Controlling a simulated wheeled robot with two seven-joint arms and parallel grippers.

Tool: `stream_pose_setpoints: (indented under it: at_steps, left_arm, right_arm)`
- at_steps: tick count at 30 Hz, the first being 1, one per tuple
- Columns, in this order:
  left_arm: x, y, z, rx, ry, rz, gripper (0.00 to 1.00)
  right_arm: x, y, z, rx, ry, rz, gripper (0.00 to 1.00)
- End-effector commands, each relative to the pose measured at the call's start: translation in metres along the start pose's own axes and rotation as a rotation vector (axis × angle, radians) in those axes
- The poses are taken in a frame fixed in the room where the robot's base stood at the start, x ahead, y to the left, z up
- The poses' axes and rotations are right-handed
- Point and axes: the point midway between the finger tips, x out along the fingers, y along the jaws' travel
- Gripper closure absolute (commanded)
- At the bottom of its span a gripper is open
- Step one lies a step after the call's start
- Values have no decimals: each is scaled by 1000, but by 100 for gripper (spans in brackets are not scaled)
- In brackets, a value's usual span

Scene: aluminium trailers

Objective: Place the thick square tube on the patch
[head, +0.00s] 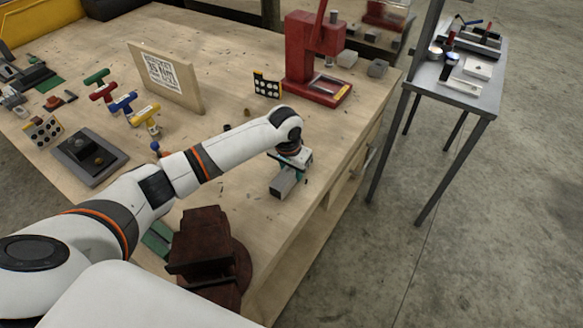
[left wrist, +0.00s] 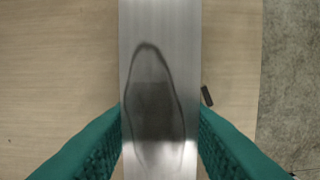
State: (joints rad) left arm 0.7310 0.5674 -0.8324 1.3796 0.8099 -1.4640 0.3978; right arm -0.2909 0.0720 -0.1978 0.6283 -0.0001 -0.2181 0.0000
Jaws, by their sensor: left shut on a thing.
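The thick square tube (head: 283,184) is a grey metal bar near the right edge of the wooden bench. In the left wrist view the tube (left wrist: 160,60) runs up the middle, with a dark smudge on its face. My left gripper (head: 291,164) is shut on the tube from above; its teal fingers (left wrist: 160,135) press both sides. Whether the tube touches the bench is unclear. Two green patches show: one (head: 158,237) beside the brown vise, partly hidden by my arm, and one (head: 50,84) at the far left. I cannot tell which is the task's patch. My right gripper is not in view.
The dark brown vise (head: 207,244) stands at the bench's front. A red press (head: 313,62) stands at the back right. The bench surface (head: 228,190) is clear left of the tube.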

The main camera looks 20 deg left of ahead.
Motion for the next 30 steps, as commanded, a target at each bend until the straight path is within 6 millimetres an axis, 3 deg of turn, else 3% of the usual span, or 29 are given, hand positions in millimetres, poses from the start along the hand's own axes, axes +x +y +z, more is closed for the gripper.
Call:
stream_pose_setpoints:
  at_steps: [10, 11, 14, 24, 30]
  left_arm:
    - [3, 0, 0, 0, -1, -1, 90]
    - [3, 0, 0, 0, 0, 0, 59]
    - [3, 0, 0, 0, 0, 0, 43]
    - [0, 0, 0, 0, -2, 0, 42]
    - [-28, 0, 1, 1, -5, 0, 42]
  right_arm:
    - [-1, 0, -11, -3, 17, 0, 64]
    - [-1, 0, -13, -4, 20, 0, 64]
    - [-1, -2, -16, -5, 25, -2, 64]
    - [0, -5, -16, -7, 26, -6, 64]
    - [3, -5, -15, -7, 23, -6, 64]
